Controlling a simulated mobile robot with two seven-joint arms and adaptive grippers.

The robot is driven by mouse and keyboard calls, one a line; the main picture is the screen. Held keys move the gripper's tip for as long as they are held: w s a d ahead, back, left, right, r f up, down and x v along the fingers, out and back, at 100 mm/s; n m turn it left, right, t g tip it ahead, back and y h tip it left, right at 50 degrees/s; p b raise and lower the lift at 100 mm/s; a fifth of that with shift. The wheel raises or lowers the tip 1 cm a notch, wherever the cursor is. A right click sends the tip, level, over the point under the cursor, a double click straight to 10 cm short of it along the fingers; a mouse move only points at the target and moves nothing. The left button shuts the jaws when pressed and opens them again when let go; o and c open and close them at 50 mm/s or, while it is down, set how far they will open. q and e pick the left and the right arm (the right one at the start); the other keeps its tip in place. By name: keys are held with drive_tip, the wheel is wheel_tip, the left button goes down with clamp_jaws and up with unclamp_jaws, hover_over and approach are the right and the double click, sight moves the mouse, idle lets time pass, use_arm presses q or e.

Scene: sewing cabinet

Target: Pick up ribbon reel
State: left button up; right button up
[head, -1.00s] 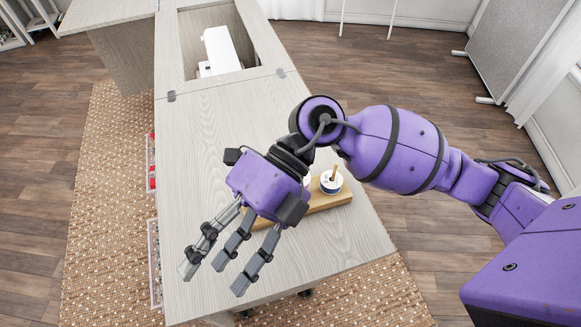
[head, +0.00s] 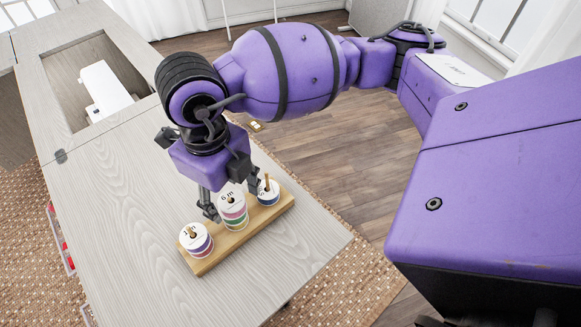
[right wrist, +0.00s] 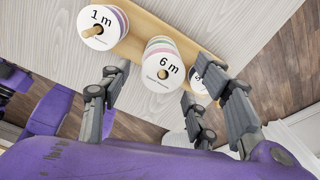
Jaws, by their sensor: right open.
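Three ribbon reels stand on pegs of a wooden stand (head: 218,252). The end reel (head: 197,243) at the left reads "1 m" in the right wrist view (right wrist: 101,26). The middle reel (head: 234,213), striped pink and green, reads "6 m" and also shows in the right wrist view (right wrist: 164,66). The third, blue-and-white reel (head: 268,194) is partly hidden by a finger in the right wrist view (right wrist: 201,84). My right gripper (head: 230,200) is open and empty, its fingers spread around or just above the middle reel; contact cannot be told. My left gripper is out of view.
The pale wood cabinet top (head: 130,215) is clear left of the stand. A white sewing machine (head: 103,88) sits in the cabinet's recess at the back. The stand lies near the top's right edge, with wooden floor (head: 350,150) beyond.

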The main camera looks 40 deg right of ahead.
drive_tip(key=shift+f, duration=0.8)
drive_tip(key=c, duration=1)
drive_tip(key=shift+c, duration=0.2)
drive_tip(key=shift+r, duration=0.1)
